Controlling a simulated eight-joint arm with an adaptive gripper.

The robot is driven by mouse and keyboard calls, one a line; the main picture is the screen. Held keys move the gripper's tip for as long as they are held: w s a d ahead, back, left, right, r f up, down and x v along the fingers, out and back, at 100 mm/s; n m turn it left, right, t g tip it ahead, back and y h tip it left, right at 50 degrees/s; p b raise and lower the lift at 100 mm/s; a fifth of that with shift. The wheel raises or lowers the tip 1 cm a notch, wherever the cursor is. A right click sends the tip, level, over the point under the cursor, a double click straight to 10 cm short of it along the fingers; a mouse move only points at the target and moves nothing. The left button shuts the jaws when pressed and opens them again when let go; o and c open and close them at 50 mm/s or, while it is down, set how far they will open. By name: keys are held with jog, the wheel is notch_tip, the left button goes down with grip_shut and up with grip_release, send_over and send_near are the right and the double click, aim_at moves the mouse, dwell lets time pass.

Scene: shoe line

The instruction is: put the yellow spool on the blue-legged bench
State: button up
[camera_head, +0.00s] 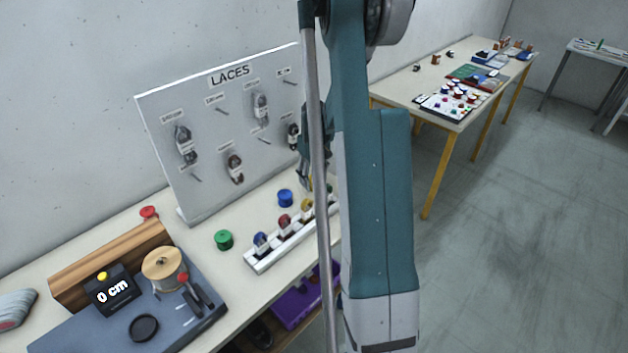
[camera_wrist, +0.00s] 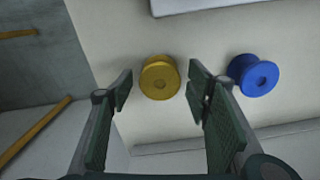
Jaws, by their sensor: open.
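The yellow spool (camera_wrist: 160,78) stands on a pale tabletop, near its left edge in the wrist view. My gripper (camera_wrist: 161,84) is open, with one finger on each side of the spool in that picture. Nothing is held, and I cannot tell how far the fingertips are above the spool. In the head view my arm hides most of the gripper, and I cannot pick out this spool there. A table with thin greyish legs (camera_head: 600,52) stands at the far right; I see no clearly blue legs.
A blue spool (camera_wrist: 254,76) stands right of the yellow one. In the head view, a white rack (camera_head: 262,262) holds several spools below the laces board (camera_head: 228,125). A green spool (camera_head: 224,240) stands nearby. A yellow-legged table (camera_head: 395,88) carries goods; open floor (camera_head: 530,200) lies at right.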

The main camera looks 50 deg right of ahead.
aim_at(313, 179)
notch_tip(313, 179, up, 11)
jog(key=shift+p, duration=0.35)
jog(key=shift+f, duration=0.1)
dwell(0.6)
jog(key=shift+a, duration=0.1)
jog(key=s+a+r+t, duration=0.1)
jog(key=a+r, duration=0.4)
jog(key=a, duration=0.4)
jog(key=s+a+r+n+t+h, duration=0.1)
jog(key=s+a+r, duration=0.1)
jog(key=a+r, duration=0.5)
jog(key=s+a+r+t, duration=0.1)
jog(key=a+r, duration=0.3)
jog(key=a, duration=0.6)
jog(key=s+a+r+t, duration=0.1)
jog(key=s+a+t, duration=0.1)
jog(key=s+a, duration=0.6)
jog(key=s+a+r+n+t+y, duration=0.1)
jog(key=s+a+t, duration=0.1)
jog(key=s+a, duration=0.7)
jog(key=shift+a, duration=2.4)
